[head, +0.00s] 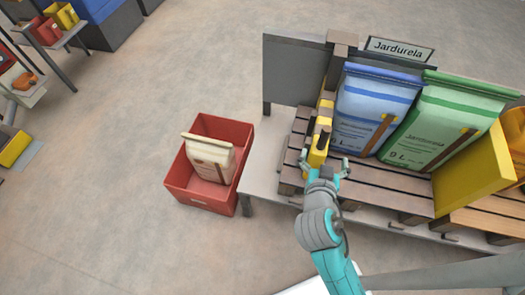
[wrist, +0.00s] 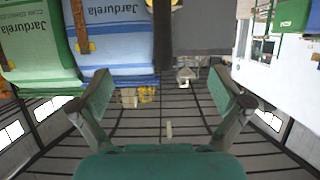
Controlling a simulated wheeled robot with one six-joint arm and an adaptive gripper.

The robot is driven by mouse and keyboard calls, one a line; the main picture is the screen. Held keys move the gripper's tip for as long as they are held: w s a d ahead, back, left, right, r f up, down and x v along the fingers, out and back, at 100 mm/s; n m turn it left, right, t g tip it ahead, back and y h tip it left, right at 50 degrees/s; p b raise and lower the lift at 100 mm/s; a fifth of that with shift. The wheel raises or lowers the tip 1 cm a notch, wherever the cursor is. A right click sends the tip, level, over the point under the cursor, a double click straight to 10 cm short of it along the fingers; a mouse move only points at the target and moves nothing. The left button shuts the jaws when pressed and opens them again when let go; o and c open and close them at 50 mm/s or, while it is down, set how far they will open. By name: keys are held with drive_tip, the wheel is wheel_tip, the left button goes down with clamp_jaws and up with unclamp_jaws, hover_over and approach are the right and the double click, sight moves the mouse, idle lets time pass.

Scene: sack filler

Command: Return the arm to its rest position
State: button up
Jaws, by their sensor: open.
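My gripper (head: 325,171) is at the front edge of the slatted rack, beside a yellow upright divider (head: 319,144). In the wrist view my gripper (wrist: 168,110) has its two fingers wide apart with nothing between them. My teal arm reaches up to it from the bottom of the head view. A blue sack (head: 368,110) and a green sack (head: 435,122) stand on the rack to the right of my gripper, apart from it. Both sacks also show at the upper left of the wrist view, upside down.
A red crate (head: 178,186) on the floor left of the rack holds a cream sack (head: 211,158). A grey panel (head: 292,72) and a Jardurela sign (head: 399,49) stand at the back. A yellow panel (head: 470,172) is on the right. The floor at left is largely clear.

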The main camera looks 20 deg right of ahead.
idle(0.5)
drive_tip(key=s+a+f+n+t+y, duration=0.1)
drive_tip(key=s+a+f+n+y, duration=0.25)
drive_tip(key=s, duration=0.25)
drive_tip(key=s+a+f+n+t+y, duration=0.1)
drive_tip(key=s+a+f+n+y, duration=0.25)
drive_tip(key=s, duration=0.25)
drive_tip(key=s+a+r, duration=0.1)
drive_tip(key=s+r, duration=0.2)
drive_tip(key=s, duration=0.3)
drive_tip(key=s+a+r+t+y, duration=0.1)
drive_tip(key=s+r, duration=0.2)
drive_tip(key=s, duration=0.4)
drive_tip(key=shift+a+r+t, duration=0.2)
drive_tip(key=shift+a+t, duration=0.1)
drive_tip(key=shift+a, duration=0.05)
